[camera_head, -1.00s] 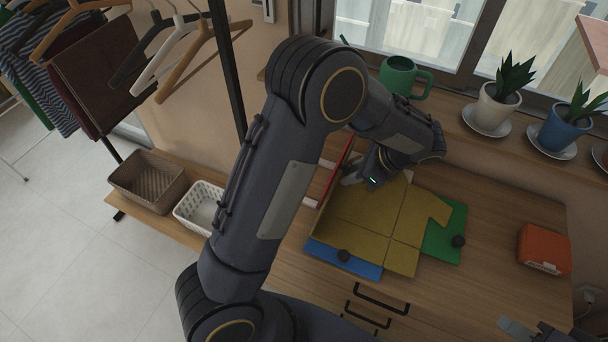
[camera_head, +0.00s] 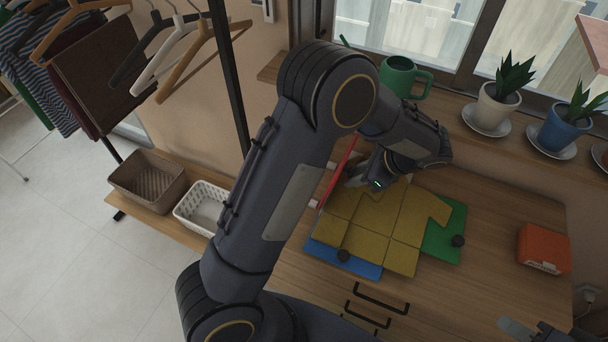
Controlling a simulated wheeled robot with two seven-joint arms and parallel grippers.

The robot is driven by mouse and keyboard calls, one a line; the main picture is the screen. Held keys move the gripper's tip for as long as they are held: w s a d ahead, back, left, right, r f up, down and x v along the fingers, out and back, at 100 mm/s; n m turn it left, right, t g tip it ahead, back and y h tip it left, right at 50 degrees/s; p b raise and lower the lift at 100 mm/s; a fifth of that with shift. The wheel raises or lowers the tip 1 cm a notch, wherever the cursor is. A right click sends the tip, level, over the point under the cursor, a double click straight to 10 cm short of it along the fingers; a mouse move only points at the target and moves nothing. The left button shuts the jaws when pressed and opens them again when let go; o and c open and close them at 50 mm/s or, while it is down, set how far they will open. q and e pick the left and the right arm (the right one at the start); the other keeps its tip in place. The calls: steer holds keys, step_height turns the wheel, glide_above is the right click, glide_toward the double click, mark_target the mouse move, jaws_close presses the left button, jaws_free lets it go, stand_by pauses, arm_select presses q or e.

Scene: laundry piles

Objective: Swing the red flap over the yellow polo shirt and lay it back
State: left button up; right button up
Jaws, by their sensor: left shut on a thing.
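The yellow polo shirt (camera_head: 383,222) lies on a folding board, with creases and raised patches on its left part. The red flap (camera_head: 338,174) stands steeply tilted at the shirt's left side, seen nearly edge-on. My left gripper (camera_head: 353,181) is shut at the flap, just right of its visible face; my arm hides part of the flap and the grip itself. The board's blue panel (camera_head: 360,268) and green panel (camera_head: 446,236) show flat under the shirt. My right gripper (camera_head: 520,329) shows only partly at the bottom right, away from the board.
An orange box (camera_head: 544,249) stands on the wooden top at the right. A green mug (camera_head: 402,77) and potted plants (camera_head: 500,93) stand on the sill behind. A white basket (camera_head: 204,208) and a brown basket (camera_head: 147,180) sit at the left. Wood between board and box is clear.

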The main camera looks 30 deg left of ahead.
arm_select(q)
steer(key=shift+a+r, duration=0.3)
steer(key=shift+a, duration=0.35)
steer(key=a, duration=0.1)
steer(key=a+r+h+p, duration=0.1)
steer(key=shift+s+a, duration=0.2)
steer(key=shift+a, duration=0.65)
